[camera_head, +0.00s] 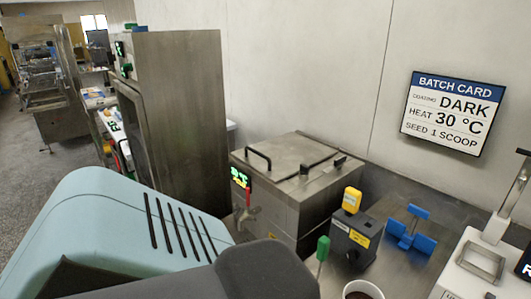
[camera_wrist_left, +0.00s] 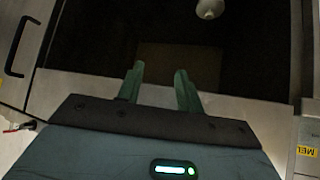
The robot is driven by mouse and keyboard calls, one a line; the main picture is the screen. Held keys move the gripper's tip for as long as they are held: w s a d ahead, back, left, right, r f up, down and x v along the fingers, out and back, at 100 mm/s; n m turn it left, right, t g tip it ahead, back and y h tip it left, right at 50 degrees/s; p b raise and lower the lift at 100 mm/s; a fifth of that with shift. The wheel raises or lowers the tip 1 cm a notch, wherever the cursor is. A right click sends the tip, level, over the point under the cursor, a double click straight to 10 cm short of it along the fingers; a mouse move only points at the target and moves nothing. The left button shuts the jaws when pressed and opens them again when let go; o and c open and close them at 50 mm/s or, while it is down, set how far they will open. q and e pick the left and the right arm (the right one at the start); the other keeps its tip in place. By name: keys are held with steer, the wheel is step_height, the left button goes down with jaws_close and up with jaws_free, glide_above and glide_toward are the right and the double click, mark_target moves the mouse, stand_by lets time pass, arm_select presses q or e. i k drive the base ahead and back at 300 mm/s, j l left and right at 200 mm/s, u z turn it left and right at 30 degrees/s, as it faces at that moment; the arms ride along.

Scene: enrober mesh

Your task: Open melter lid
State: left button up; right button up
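The melter (camera_head: 270,208) is a steel box on the bench in the head view, with a green display and a red-levered tap on its front. Its lid (camera_head: 295,150) lies flat and looks closed. A black bracket handle (camera_head: 258,158) stands at the lid's left. In the left wrist view, my left gripper (camera_wrist_left: 159,72) has two green fingers apart with nothing between them, in front of a dark area I cannot identify. A black handle (camera_wrist_left: 18,46) shows at left there, apart from the fingers. My left arm hides this gripper in the head view. My right gripper is not visible.
A dark box with a yellow top (camera_head: 352,199) and a blue stand (camera_head: 411,230) are right of the melter. A cup (camera_head: 362,290) and a green-handled tool (camera_head: 322,248) are in front. A tall steel cabinet (camera_head: 183,110) stands left. A batch card (camera_head: 453,113) hangs behind.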

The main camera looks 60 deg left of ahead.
mark_target(278, 158)
steer(key=u, duration=0.5)
steer(key=l+u, duration=0.1)
steer(key=u, duration=0.35)
steer(key=k+u, duration=0.1)
steer(key=u, duration=0.85)
steer(key=z, duration=0.3)
steer(key=j+z, duration=0.45)
steer(key=i+j+z, duration=0.1)
steer(key=j+z, duration=0.15)
steer(key=z, duration=0.15)
steer(key=j+z, duration=0.15)
steer(key=j, duration=0.65)
steer(key=k+j+z, duration=0.15)
steer(key=j, duration=0.65)
